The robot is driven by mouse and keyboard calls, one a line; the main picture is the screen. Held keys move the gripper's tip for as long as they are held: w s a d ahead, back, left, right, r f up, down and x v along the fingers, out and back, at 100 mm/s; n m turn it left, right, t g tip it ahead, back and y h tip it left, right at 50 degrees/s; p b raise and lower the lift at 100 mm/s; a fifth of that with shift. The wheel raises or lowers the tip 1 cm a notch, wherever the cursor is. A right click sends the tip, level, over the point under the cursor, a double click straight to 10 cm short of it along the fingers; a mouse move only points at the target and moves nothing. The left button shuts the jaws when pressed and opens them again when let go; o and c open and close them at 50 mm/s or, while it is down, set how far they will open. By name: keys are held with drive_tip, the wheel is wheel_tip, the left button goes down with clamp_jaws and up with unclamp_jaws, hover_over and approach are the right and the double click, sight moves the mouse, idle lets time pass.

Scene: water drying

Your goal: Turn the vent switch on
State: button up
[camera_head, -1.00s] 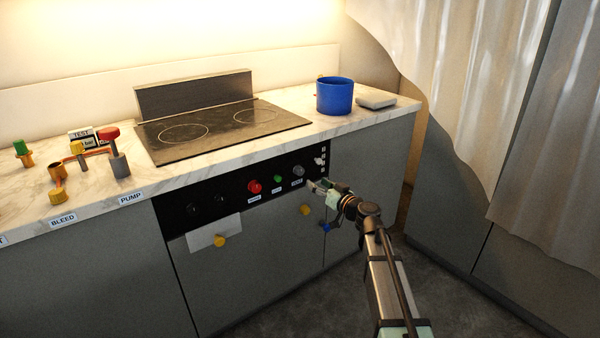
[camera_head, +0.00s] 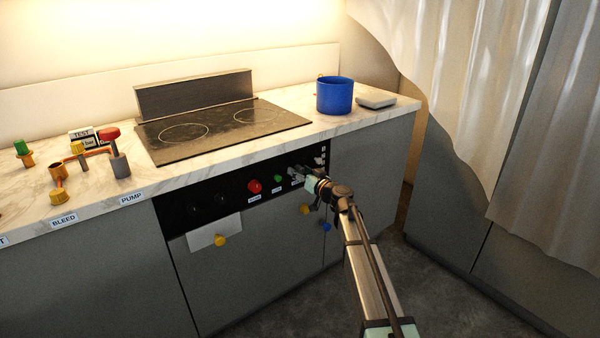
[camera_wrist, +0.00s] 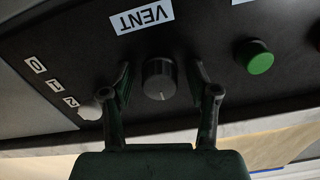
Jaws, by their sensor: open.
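The vent switch (camera_wrist: 159,79) is a dark round knob with a light pointer line, beside a white VENT label (camera_wrist: 142,17) that appears upside down in the wrist view. My gripper (camera_wrist: 162,82) is open, with one finger on each side of the knob. Small gaps show between the fingers and the knob, so it does not look gripped. In the head view my gripper (camera_head: 300,175) is at the right part of the black control panel (camera_head: 232,196) and largely hides the knob.
A green button (camera_wrist: 254,57) sits beside the knob; it also shows in the head view (camera_head: 278,178), near a red button (camera_head: 254,187). A pale knob (camera_wrist: 90,110) is by labels 0, 1, 2. The counter edge is above the panel. A blue pot (camera_head: 335,96) stands on the counter.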

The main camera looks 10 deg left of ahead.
clamp_jaws()
drive_tip(key=shift+m+b, duration=0.4)
drive_tip(key=m+b, duration=0.2)
drive_tip(key=shift+f+m, duration=0.1)
drive_tip(key=shift+m, duration=0.2)
drive_tip(key=m+b, duration=0.2)
drive_tip(key=m, duration=0.8)
drive_tip(key=shift+r+p, duration=0.25)
drive_tip(key=shift+p, duration=0.05)
drive_tip(key=m+p, duration=0.1)
drive_tip(key=m, duration=0.3)
drive_tip(key=shift+m+p, duration=0.3)
